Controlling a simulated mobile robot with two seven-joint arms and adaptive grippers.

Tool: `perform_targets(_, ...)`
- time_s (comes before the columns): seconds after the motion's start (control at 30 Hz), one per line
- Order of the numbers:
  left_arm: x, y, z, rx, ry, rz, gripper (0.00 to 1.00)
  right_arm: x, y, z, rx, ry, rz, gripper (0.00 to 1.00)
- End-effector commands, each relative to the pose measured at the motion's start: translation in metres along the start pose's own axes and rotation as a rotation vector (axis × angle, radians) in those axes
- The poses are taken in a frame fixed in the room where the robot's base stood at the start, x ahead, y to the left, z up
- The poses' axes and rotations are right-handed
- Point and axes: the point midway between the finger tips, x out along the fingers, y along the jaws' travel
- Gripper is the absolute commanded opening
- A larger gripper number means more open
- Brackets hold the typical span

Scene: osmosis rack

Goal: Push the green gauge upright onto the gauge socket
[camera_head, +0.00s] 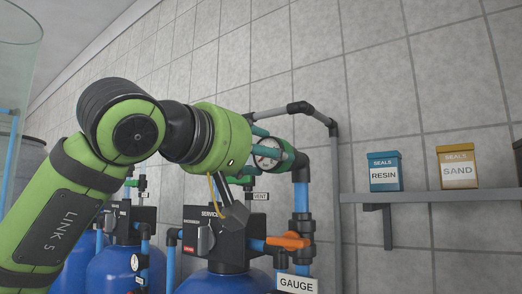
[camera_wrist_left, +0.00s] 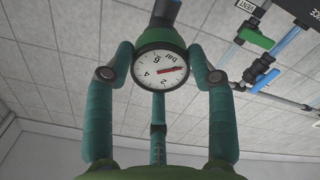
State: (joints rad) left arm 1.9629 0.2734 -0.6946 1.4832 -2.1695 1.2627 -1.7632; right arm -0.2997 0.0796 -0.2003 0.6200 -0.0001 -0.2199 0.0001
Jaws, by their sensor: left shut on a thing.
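My left gripper (camera_head: 272,145) comes in from the left and is shut on the green gauge (camera_head: 267,156), whose round white dial faces back toward the wrist. The gauge looks tilted in the head view. The likely gauge socket is the black fitting (camera_head: 301,168) on top of the blue pipe, just right of the gauge. Whether they touch cannot be told. My right gripper is not in view.
A GAUGE label (camera_head: 296,284) hangs low on the blue pipe, below an orange valve handle (camera_head: 288,241). A grey pipe (camera_head: 335,170) runs behind. A shelf (camera_head: 430,197) at right holds a RESIN box (camera_head: 384,172) and a SAND box (camera_head: 457,167).

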Motion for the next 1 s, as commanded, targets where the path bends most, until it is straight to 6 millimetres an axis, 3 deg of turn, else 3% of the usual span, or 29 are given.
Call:
perform_targets(0.23,0.005,0.001,0.0,0.0,0.0,0.0,0.27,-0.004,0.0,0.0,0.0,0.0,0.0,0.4)
perform_targets(0.27,0.006,0.0,0.0,0.0,0.0,0.0,0.59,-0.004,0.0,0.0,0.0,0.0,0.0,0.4)
perform_targets(0.3,0.005,0.0,0.0,0.0,0.0,0.0,0.76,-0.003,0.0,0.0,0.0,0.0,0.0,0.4)
perform_targets(0.33,0.005,0.0,0.0,0.0,0.0,0.0,0.83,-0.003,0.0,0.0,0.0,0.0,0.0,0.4)
perform_targets(0.77,0.0,0.0,-0.001,0.0,0.001,0.0,0.83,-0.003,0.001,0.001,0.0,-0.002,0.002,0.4)
perform_targets(1.0,-0.042,0.0,-0.002,0.003,0.005,0.001,0.83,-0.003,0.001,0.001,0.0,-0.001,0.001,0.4)
